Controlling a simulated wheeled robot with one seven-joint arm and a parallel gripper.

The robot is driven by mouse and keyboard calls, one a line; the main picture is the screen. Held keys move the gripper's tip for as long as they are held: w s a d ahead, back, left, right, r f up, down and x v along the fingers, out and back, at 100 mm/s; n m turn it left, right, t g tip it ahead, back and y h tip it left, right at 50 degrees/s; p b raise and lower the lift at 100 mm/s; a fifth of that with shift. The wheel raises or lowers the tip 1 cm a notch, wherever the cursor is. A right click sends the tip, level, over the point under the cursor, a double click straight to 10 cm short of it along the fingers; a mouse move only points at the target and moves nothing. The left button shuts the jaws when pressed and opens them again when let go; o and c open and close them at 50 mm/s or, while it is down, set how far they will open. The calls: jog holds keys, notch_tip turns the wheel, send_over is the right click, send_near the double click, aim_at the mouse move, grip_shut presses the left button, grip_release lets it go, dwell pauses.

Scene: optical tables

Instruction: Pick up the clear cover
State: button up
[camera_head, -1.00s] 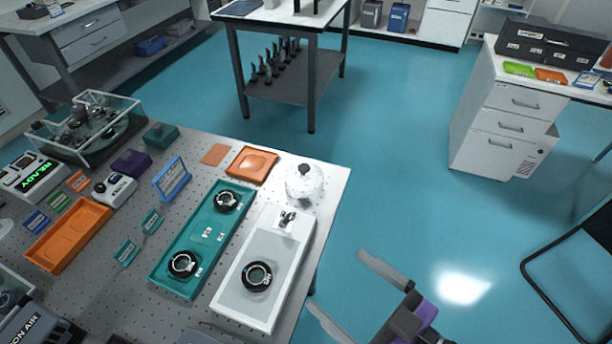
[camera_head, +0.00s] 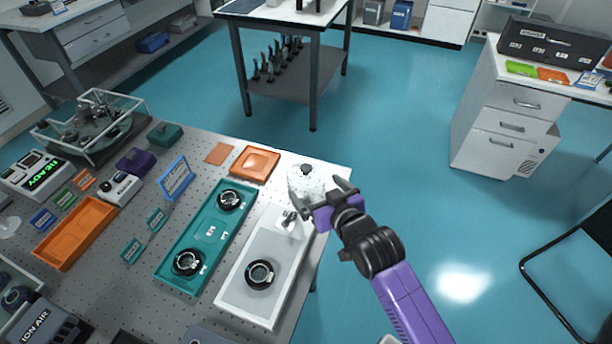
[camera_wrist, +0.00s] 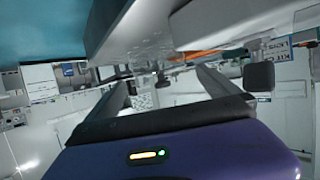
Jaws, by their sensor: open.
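A small round cover (camera_head: 303,183) with a black knob on top stands at the right end of the perforated table top, near its corner. It looks pale and speckled, probably clear with the table showing through. My gripper (camera_head: 318,198) is open beside its right side, with its fingers pointing toward it. In the wrist view a speckled round thing (camera_wrist: 144,101), likely the same cover, shows between the open fingers. I cannot tell whether the fingers touch it. A large clear box (camera_head: 88,125) stands at the table's far left.
A white tray (camera_head: 243,306) with a black ring mount lies just in front of the cover. A teal tray (camera_head: 208,238) is left of that, and an orange tray (camera_head: 255,163) is behind left. Open floor lies right of the table.

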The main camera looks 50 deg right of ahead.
aim_at(309, 180)
jog(key=shift+w+f, duration=0.1)
jog(key=shift+f, duration=0.2)
jog(key=shift+w+d+f, duration=0.15)
jog(key=shift+w+d, duration=0.05)
jog(key=shift+w, duration=0.1)
jog(key=p+x, duration=0.1)
jog(key=x, duration=0.5)
jog(key=shift+w+d, duration=0.25)
jog(key=shift+w, duration=0.05)
jog(key=c, duration=1)
